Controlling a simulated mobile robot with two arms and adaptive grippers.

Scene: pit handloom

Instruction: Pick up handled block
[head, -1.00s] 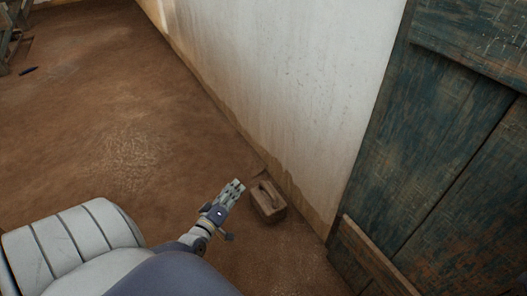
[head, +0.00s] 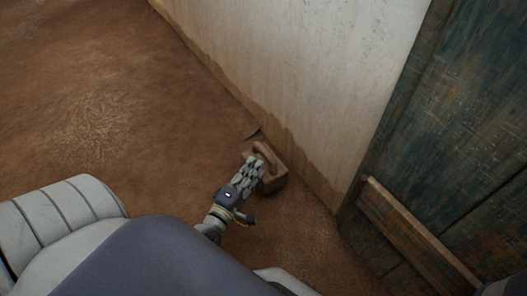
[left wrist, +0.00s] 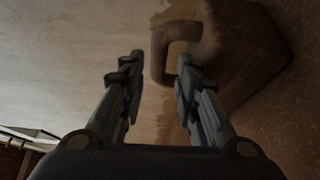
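The handled block (head: 277,181) is a brown wooden block with a raised handle (head: 264,150), on the earthen floor by the foot of the white wall. My left gripper (head: 254,167) is at its near left side and overlaps part of it in the head view. In the left wrist view, my left gripper (left wrist: 158,66) is open, its two fingers apart. The block (left wrist: 245,50) is at upper right there, its handle (left wrist: 163,50) reaching left. The right finger overlaps the handle's opening; I cannot tell if they touch. My right gripper is not in view.
The white wall (head: 290,70) rises just behind the block. A weathered blue-green wooden door (head: 450,130) with a brown plank (head: 415,235) across it stands to the right. The floor (head: 100,120) to the left is clear.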

